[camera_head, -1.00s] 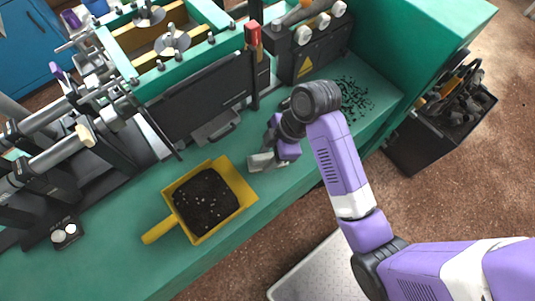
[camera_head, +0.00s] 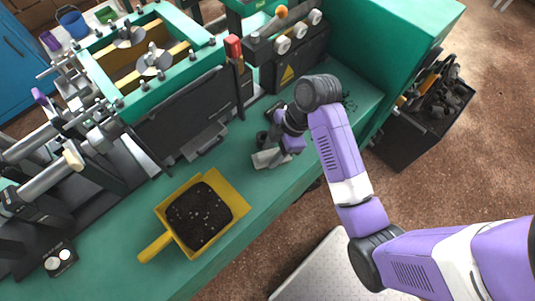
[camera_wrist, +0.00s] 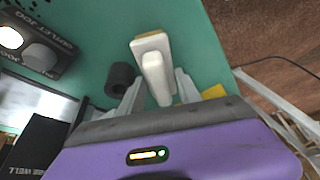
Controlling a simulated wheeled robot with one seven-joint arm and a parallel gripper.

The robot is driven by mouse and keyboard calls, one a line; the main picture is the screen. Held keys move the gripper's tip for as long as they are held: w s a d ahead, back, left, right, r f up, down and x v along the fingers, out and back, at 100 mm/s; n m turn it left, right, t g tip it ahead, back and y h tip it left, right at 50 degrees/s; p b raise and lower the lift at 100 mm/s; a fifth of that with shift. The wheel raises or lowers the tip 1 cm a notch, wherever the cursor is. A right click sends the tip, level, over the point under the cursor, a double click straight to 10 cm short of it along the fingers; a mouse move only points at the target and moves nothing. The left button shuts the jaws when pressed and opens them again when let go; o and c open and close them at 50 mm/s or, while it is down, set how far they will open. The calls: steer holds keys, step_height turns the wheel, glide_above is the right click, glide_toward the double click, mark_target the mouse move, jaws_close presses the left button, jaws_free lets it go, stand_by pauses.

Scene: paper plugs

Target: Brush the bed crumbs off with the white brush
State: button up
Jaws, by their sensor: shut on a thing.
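My gripper (camera_head: 280,150) is shut on the white brush (camera_wrist: 153,58), low over the green machine bed (camera_head: 262,200). In the head view the brush (camera_head: 268,159) shows as a pale block below the gripper; its bristles cannot be made out. Dark crumbs (camera_head: 349,102) lie on the bed to the right, partly hidden behind my arm. A few dark specks (camera_wrist: 22,6) show at the top left of the wrist view. The yellow dustpan (camera_head: 235,185), full of dark crumbs, lies on the bed left of the gripper, apart from the brush.
A black cylinder (camera_wrist: 120,78) stands close beside the brush. A black box with a warning label (camera_head: 287,72) and the machine's dark panel (camera_head: 190,108) border the bed at the back. A green block (camera_head: 395,40) closes the right end. The bed's front edge drops to the floor.

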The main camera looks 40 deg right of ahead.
mark_target(261, 160)
steer(key=shift+d+f, duration=0.1)
steer(key=shift+d, duration=2.8)
steer(key=shift+d+p, duration=0.35)
steer(key=shift+d, duration=0.1)
jaws_close()
steer(key=shift+p, duration=0.3)
steer(key=shift+a, duration=0.15)
steer(key=shift+a+r+p, duration=0.15)
steer(key=shift+a+p, duration=0.15)
steer(key=shift+a, duration=0.2)
steer(key=shift+a+r+p, duration=0.15)
steer(key=shift+a+p, duration=0.1)
steer(key=shift+a, duration=0.25)
steer(key=shift+s+a+f+p, duration=0.1)
steer(key=shift+a+p, duration=0.35)
steer(key=shift+a, duration=0.85)
steer(key=shift+s+a+f+p, duration=0.1)
steer(key=shift+a+p, duration=0.35)
steer(key=shift+a, duration=0.85)
steer(key=shift+w+a, duration=0.15)
steer(key=shift+a, duration=0.6)
